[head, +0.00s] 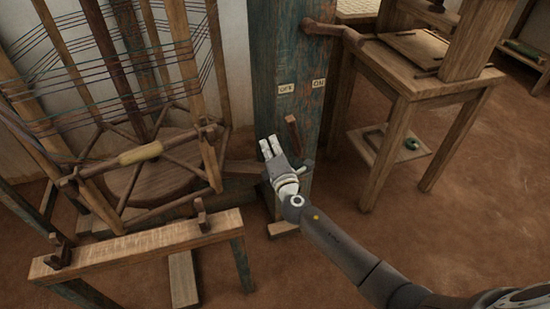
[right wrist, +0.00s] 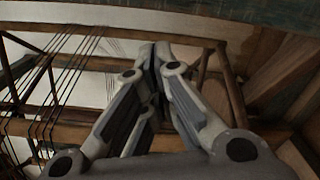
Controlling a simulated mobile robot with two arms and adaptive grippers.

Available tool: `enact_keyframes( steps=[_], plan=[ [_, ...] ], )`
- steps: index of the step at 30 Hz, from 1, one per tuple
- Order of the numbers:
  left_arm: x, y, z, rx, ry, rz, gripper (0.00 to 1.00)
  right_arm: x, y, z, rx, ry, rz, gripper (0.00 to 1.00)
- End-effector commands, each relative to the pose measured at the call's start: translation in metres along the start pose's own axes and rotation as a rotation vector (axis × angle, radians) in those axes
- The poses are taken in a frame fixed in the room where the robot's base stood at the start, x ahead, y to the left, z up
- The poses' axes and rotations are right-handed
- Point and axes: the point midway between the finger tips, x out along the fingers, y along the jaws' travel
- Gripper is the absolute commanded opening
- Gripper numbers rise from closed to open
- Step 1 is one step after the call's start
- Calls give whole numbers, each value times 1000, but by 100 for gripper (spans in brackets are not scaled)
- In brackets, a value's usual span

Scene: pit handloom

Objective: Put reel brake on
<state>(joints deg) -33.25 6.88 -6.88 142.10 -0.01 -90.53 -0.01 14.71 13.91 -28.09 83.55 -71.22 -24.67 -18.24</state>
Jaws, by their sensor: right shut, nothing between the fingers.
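A blue-green wooden post (head: 283,60) carries an OFF label (head: 286,89) on the left and an ON label (head: 319,84) on the right. A short brown wooden lever (head: 293,130) rises below the labels, its upper end between them and nearer OFF. My right gripper (head: 270,146) is just left of the lever in the head view, with its fingers together and empty. Whether it touches the lever I cannot tell. The shut fingers also show in the right wrist view (right wrist: 155,60). The lever's lower end is hidden behind the gripper. My left gripper is not in view.
A tall reel frame (head: 205,80) with dark threads stands at the left, with a wooden crank handle (head: 140,154). A low bench (head: 140,245) stands in front of it. A wooden table (head: 420,80) is to the right of the post. The earthen floor (head: 460,230) is clear at the right.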

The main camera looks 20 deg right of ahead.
Motion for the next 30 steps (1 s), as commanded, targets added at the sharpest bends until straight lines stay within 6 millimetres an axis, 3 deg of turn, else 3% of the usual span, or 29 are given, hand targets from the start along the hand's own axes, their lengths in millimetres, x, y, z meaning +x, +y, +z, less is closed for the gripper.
enact_keyframes(
  steps=[3, 8, 30],
  plan=[
    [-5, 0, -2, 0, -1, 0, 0, 3, 1, 23, -5, -4, -1, 0],
    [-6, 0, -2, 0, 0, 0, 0, 6, 0, 35, -3, -2, -1, 0],
    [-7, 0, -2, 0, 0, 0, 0, 7, 1, 48, 54, -3, -3, 0]
  ],
)
